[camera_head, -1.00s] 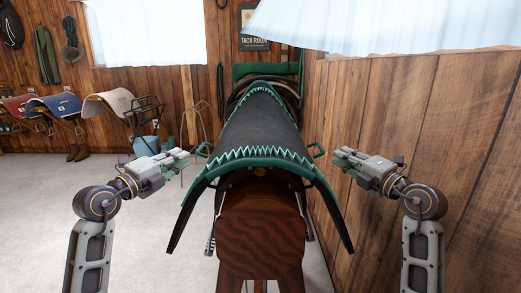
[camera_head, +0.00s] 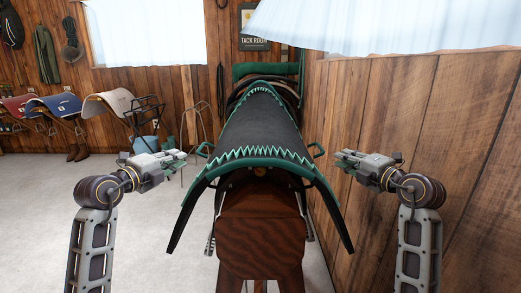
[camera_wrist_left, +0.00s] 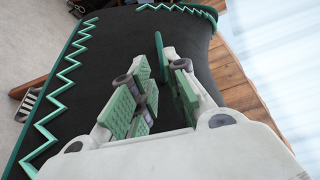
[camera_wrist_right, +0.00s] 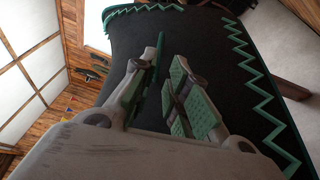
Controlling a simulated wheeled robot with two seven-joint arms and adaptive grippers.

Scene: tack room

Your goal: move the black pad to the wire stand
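The black pad (camera_head: 258,125) with green zigzag trim lies draped over a brown wooden stand (camera_head: 262,235), its flaps hanging down both sides. Green loop handles (camera_head: 318,150) stick out at its sides. A thin grey wire stand (camera_head: 184,118) stands on the floor behind and left of the pad, partly hidden. My left gripper (camera_head: 184,160) is left of the pad, apart from it; in the left wrist view its fingers (camera_wrist_left: 163,95) are spread before the black surface. My right gripper (camera_head: 338,160) is right of the pad, also apart, its fingers (camera_wrist_right: 157,95) spread and empty.
A wood-plank wall (camera_head: 420,120) runs close along the right side. Racks at the far left hold a red pad (camera_head: 18,105), a blue pad (camera_head: 55,103) and a beige pad (camera_head: 108,102). Brown boots (camera_head: 78,152) stand below. The pale floor at left is open.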

